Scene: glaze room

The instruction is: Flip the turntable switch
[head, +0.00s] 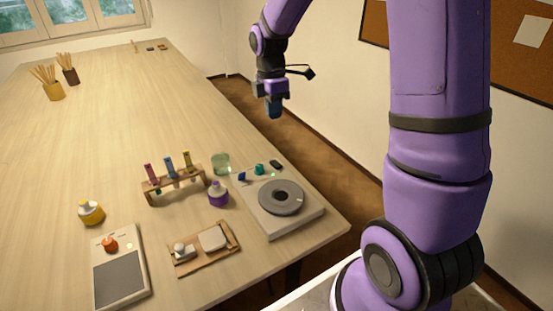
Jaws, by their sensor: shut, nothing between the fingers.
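No other switch can be made out clearly. My gripper (273,112) points down with its fingers shut and empty. In the picture it is above the turntable, well apart from it, over the floor beyond the table's right edge.
Behind the turntable are a small teal item (259,169), a dark item (276,165) and a glass beaker (221,164). A purple bottle (218,196) and a tube rack (174,184) stand left. A wooden tray (204,259) is nearer. The table's far middle is clear.

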